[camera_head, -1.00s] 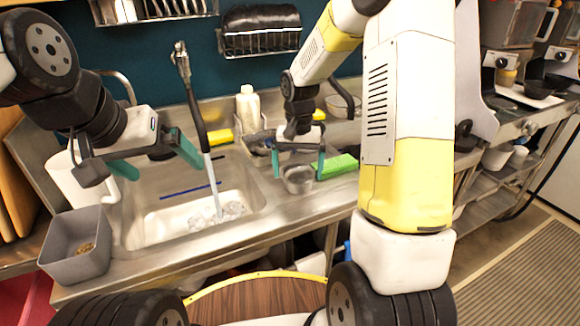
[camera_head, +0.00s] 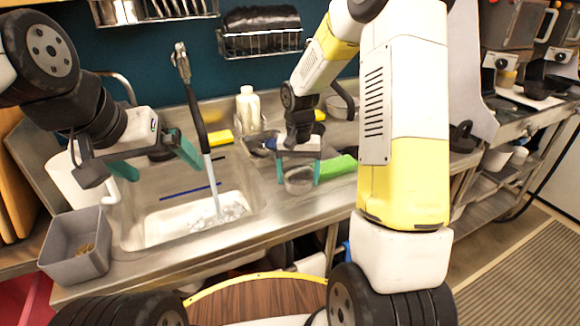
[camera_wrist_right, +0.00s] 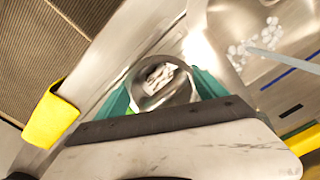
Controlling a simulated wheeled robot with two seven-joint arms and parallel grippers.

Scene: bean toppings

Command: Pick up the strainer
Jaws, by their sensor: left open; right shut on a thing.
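The strainer (camera_head: 298,184) is a small round metal vessel on the steel counter, just right of the sink. My right gripper (camera_head: 299,175) reaches down over it, with one teal finger on each side, shut on it. In the right wrist view the round metal strainer (camera_wrist_right: 168,98) sits between the teal fingers. I cannot tell whether it is lifted off the counter. My left gripper (camera_head: 155,160) is open and empty above the left part of the sink.
The sink (camera_head: 150,220) has running water from a hose tap (camera_head: 200,125). A grey bin (camera_head: 75,262) stands on the left. A green item (camera_head: 338,167) lies right of the strainer. A white bottle (camera_head: 248,105) and a yellow sponge (camera_head: 222,137) stand behind the sink.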

